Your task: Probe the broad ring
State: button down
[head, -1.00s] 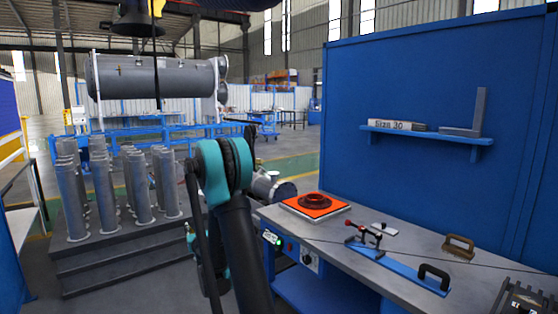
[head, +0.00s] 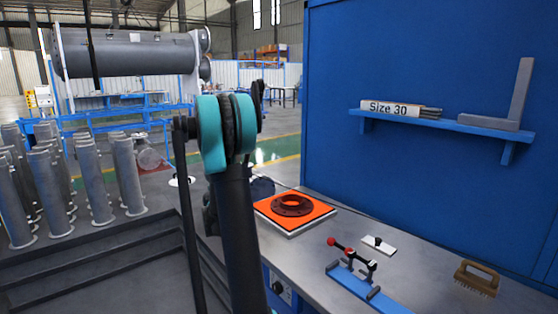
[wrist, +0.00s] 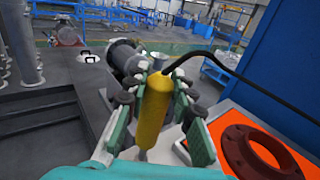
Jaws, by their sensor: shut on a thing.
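In the wrist view the ring (wrist: 236,150) is at the lower right, partly cut off by the frame edge. My gripper (wrist: 157,95) has its green fingers shut on a yellow probe (wrist: 155,112), with a black cable (wrist: 215,62) running off to the right. The probe is to the left of the ring and apart from it; its tip is hard to make out. In the head view my arm hides the gripper.
On the bench are a red-handled clamp on a blue bar (head: 350,285), a small white plate (head: 379,245) and a brush (head: 476,278). A blue panel with a shelf (head: 440,122) stands behind. Grey flanged pipes (head: 95,185) stand at left beside dark steps (head: 110,265).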

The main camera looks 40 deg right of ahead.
jog(key=s+d+r+m+g+h, duration=0.3)
jog(key=s+d+r, duration=0.1)
jog(key=s+d, duration=0.4)
jog(key=s+d+r+m+g+h, duration=0.3)
jog(key=s+d+r+g, duration=0.15)
jog(key=d, duration=0.55)
notch_tip(320, 180, down, 7)
jog(key=shift+s+t, duration=0.25)
jog(key=shift+t, duration=0.1)
jog(key=shift+a+f, duration=0.1)
jog(key=shift+f, duration=0.65)
dwell(0.9)
notch_tip(320, 180, up, 7)
dwell(0.8)
jog(key=shift+r, duration=0.1)
dwell(1.5)
